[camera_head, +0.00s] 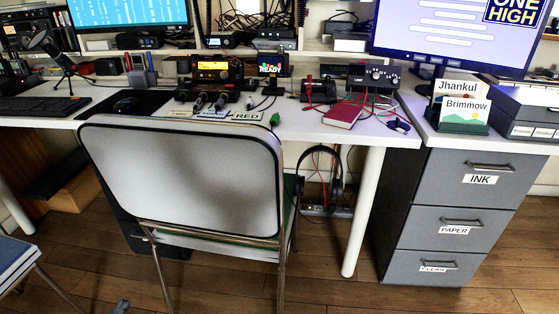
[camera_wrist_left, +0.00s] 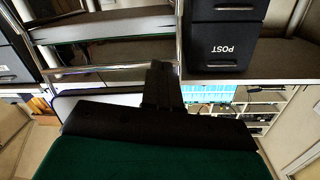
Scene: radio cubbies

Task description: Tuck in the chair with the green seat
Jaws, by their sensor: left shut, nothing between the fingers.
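The chair stands in front of the desk in the head view, its pale backrest (camera_head: 185,180) with dark rim and metal frame facing me. My left gripper (camera_head: 122,306) shows only as a small grey tip at the bottom edge, left of the chair's near legs. In the left wrist view, which is upside down, its black fingers (camera_wrist_left: 163,85) are together with nothing between them. Metal chair tubing lies beyond them; contact cannot be told. My right gripper is not in view.
The white desk (camera_head: 300,128) carries radios and cables; its white leg (camera_head: 363,212) stands right of the chair. A grey drawer cabinet (camera_head: 455,215) is farther right. Another chair (camera_head: 14,258) is at lower left. Headphones (camera_head: 320,180) hang under the desk. Wooden floor is clear at lower right.

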